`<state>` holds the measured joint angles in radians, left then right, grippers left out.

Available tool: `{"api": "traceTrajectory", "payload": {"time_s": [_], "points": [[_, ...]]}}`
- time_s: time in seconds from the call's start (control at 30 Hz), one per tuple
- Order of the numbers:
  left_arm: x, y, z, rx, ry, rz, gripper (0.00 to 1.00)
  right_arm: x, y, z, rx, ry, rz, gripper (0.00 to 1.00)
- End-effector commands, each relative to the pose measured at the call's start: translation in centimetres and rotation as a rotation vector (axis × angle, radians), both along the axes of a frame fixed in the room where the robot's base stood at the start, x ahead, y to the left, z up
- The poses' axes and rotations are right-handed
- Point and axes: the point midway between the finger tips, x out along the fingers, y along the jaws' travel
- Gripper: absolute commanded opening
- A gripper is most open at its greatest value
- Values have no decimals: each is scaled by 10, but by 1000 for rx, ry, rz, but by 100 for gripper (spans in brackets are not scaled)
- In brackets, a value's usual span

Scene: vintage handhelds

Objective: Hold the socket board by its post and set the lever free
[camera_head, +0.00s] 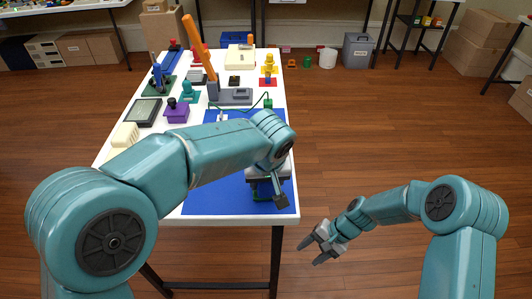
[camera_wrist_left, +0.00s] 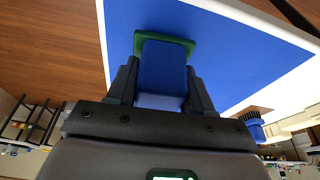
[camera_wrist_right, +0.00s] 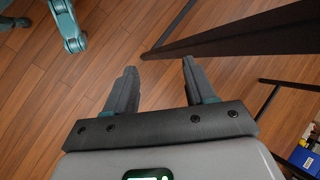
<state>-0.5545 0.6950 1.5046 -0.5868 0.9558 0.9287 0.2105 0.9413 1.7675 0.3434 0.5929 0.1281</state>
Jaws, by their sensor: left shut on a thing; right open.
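My left gripper (camera_head: 265,183) is over the front right of the blue mat (camera_head: 215,198). In the left wrist view its fingers (camera_wrist_left: 160,88) are shut on the sides of a blue post (camera_wrist_left: 162,70). The post stands on a green board (camera_wrist_left: 190,44), which I take to be the socket board; it lies on the mat. In the head view my gripper and arm hide most of it. A long orange lever (camera_head: 200,48) rises tilted from a grey base (camera_head: 235,95) behind the mat. I cannot tell whether this is the task's lever. My right gripper (camera_head: 322,250) is open and empty, off the table's right side.
A green plug (camera_head: 267,103) with a cable lies behind the mat.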

Motion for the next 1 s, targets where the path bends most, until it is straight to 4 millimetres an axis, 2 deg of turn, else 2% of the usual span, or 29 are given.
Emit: {"api": "traceTrajectory", "payload": {"time_s": [0.07,0.17,0.27,0.3,0.4,0.5,0.6,0.7,0.8,1.0], "points": [[-1,1,-3,4,6,0,0,9,-1,5,17,0,-19,55],[-1,1,-3,4,5,0,0,37,-3,28,84,1,-81,55],[-1,1,-3,4,5,0,0,79,-5,75,216,-11,-158,55],[-1,1,-3,4,5,0,0,97,-7,99,284,-24,-184,55],[-1,1,-3,4,5,0,0,131,-5,163,455,-51,-204,55],[-1,1,-3,3,5,0,0,145,15,210,575,-27,-159,55],[-1,1,-3,3,5,0,0,149,29,248,661,-5,-107,55],[-1,1,-3,4,5,0,0,149,36,274,712,10,-64,55],[-1,1,-3,4,5,0,0,147,41,285,737,20,-40,55],[-1,0,-3,3,5,0,0,144,64,283,744,27,-31,55]]}}
